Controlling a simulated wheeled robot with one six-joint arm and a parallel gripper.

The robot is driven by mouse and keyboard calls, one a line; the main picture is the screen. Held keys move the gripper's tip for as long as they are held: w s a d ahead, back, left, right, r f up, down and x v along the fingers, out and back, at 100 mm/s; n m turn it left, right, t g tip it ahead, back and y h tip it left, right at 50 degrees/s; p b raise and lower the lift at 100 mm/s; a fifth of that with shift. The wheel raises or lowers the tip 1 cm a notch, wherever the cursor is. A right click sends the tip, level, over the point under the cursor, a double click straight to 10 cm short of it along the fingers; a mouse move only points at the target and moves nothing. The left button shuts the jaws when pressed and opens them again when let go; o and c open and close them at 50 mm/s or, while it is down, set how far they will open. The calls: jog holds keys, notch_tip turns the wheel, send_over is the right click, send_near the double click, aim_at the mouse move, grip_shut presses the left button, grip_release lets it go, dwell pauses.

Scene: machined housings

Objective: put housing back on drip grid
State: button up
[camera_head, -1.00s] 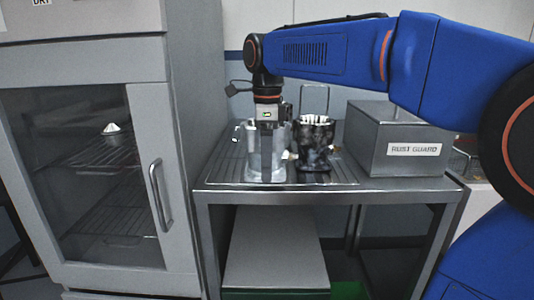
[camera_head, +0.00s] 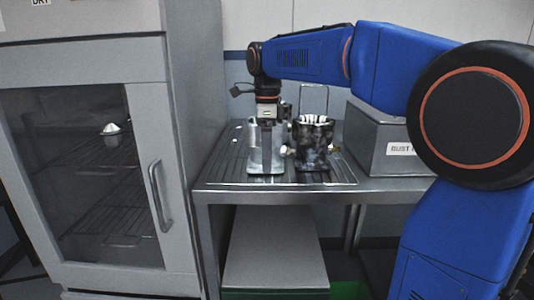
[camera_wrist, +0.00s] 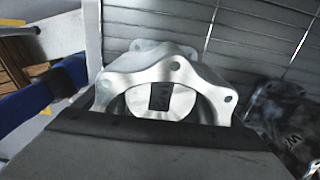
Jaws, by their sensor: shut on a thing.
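A bare silver housing (camera_head: 256,155) stands upright over the left half of the drip grid (camera_head: 222,173). My gripper (camera_head: 267,126) points down and is shut on the housing from above. The housing's base looks at or very near the grid; I cannot tell if it bears fully on it. In the wrist view, the silver housing (camera_wrist: 166,72) shows its flange with bolt holes and round bore, partly hidden behind the dark edge of my gripper (camera_wrist: 165,132).
A dark, mottled housing (camera_head: 314,153) stands close to the right on the grid. A grey box marked RUST GUARD (camera_head: 372,140) stands further right, partly hidden by my arm. A drying cabinet (camera_head: 95,75) with a glass door is on the left.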

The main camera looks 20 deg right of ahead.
jog(key=shift+f, duration=0.1)
jog(key=o, duration=1.8)
jog(key=shift+o, duration=0.2)
notch_tip(320, 180, up, 12)
